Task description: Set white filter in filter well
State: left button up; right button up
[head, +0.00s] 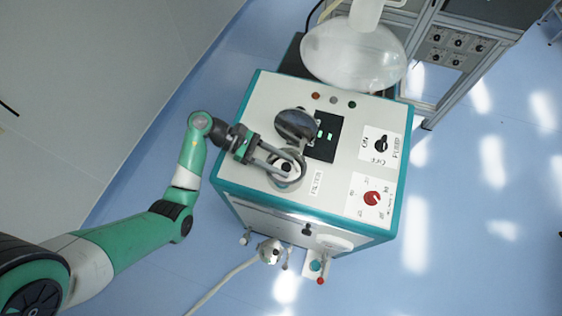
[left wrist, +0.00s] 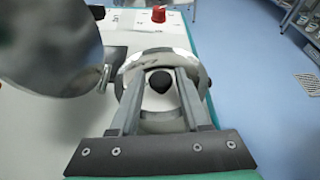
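The white filter (left wrist: 160,122) is a round white piece with a black knob (left wrist: 160,81). It lies inside the metal ring of the filter well (left wrist: 203,80) on the machine top; in the head view the well (head: 301,172) is beside the FILTER label. I cannot tell how deep the filter sits. My left gripper (head: 287,169) reaches over the well from the left. In the left wrist view its fingers (left wrist: 159,76) stand apart on either side of the knob, with a gap showing. The fingers hide part of the filter and ring. My right gripper is not in view.
The well's shiny round lid (head: 296,124) stands open next to the well; it looms at left in the left wrist view (left wrist: 50,45). A black pump knob (head: 381,145) and a red knob (head: 372,198) are on the panel. A large translucent vessel (head: 355,55) is behind.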

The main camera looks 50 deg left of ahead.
pick_arm(q)
jog(key=shift+r, duration=0.2)
jog(key=p+v, duration=0.1)
jog(key=v, duration=0.8)
jog(key=p+v, duration=0.3)
jog(key=p, duration=0.1)
jog(key=shift+p, duration=0.4)
